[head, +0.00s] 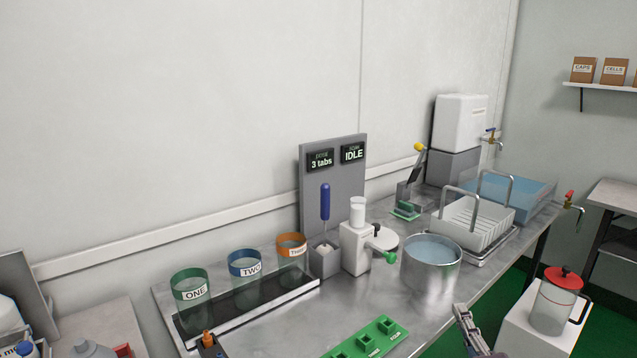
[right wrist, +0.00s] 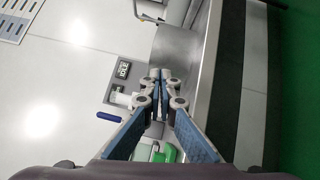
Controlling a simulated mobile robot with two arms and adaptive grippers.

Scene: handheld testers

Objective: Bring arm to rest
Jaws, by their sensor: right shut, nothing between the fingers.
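My right gripper (head: 474,335) shows at the lower edge of the head view, in front of the metal bench (head: 415,318) near its front edge. In the right wrist view the two fingers of my right gripper (right wrist: 161,76) are together at their tips, with nothing between them. The gripper is apart from the things on the bench. My left gripper is not in view.
Cups ONE (head: 192,298), TWO (head: 245,277) and THREE (head: 292,259) stand in a dark tray. A green block (head: 366,338), a white dispenser (head: 356,250), a metal pot (head: 431,268) and a white rack (head: 470,225) are on the bench. A red-lidded jug (head: 553,304) stands at right.

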